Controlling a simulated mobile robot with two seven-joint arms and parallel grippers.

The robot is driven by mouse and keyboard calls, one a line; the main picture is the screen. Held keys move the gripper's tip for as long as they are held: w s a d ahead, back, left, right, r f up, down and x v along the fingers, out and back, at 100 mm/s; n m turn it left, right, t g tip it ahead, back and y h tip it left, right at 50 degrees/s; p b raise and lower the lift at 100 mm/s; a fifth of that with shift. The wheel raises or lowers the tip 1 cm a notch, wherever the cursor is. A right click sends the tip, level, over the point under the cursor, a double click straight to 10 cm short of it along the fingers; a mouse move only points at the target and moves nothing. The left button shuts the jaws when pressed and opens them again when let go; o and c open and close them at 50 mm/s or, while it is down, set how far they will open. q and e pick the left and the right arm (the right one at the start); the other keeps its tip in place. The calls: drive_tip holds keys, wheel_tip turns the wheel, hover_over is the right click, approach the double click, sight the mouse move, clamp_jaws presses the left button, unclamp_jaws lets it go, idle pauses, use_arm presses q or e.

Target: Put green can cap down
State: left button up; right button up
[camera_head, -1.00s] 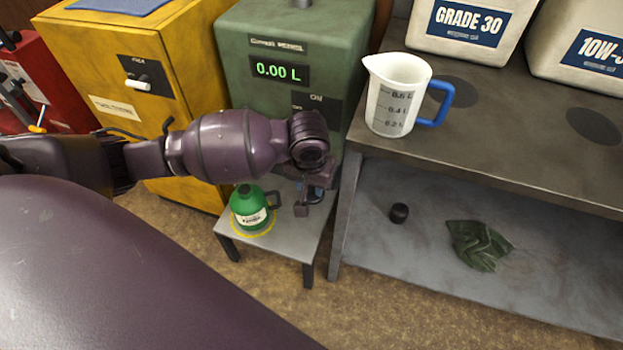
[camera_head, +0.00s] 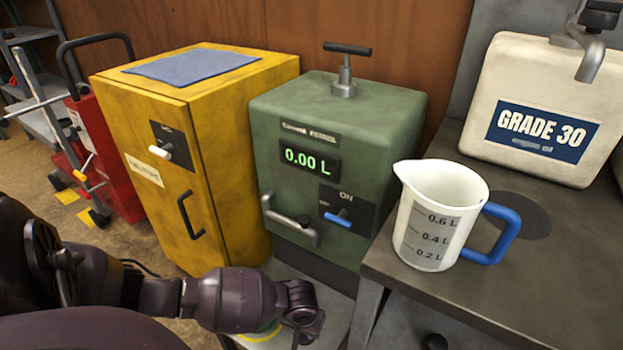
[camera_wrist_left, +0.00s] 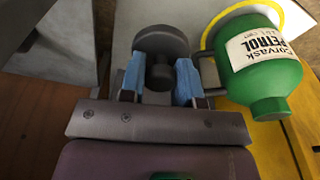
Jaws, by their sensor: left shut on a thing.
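In the left wrist view, my left gripper (camera_wrist_left: 160,88) is shut with its blue pads on a dark round cap (camera_wrist_left: 161,40) with a narrower stem. The green petrol can (camera_wrist_left: 262,62) is beside the gripper, on a pale surface with a yellow ring around its base. I cannot tell whether the cap touches that surface. In the head view, my left forearm hides most of the can, and the gripper's fingers and the cap cannot be made out. The small stand (camera_head: 337,302) shows partly beside my wrist. My right gripper is not in view.
A green dispenser (camera_head: 300,120) reading 0.00 L and a yellow cabinet (camera_head: 215,125) stand behind the small stand. To the right, a white measuring jug (camera_head: 425,225) with a blue handle sits on the dark bench (camera_head: 540,290). A GRADE 30 container (camera_head: 530,70) is behind it.

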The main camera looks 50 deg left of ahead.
sight(305, 344)
use_arm(q)
drive_tip(key=f+b, duration=0.1)
drive_tip(key=f, duration=0.1)
drive_tip(key=f+b, duration=0.1)
drive_tip(key=f, duration=0.2)
drive_tip(key=f+b, duration=0.1)
drive_tip(key=f, duration=0.1)
drive_tip(key=shift+s+f, duration=0.25)
drive_tip(key=shift+f, duration=0.15)
drive_tip(key=shift+w+f, duration=0.15)
drive_tip(key=shift+f, duration=0.45)
wheel_tip(305, 344, down, 4)
drive_tip(key=shift+r+b, duration=0.15)
drive_tip(key=shift+b, duration=0.95)
drive_tip(key=shift+f, duration=0.3)
drive_tip(key=shift+w+r, duration=0.1)
drive_tip(key=shift+w, duration=0.05)
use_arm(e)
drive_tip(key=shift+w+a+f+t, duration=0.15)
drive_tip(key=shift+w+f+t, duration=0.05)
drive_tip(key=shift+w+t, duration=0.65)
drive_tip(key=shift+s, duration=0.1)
use_arm(q)
drive_tip(key=o, duration=0.9)
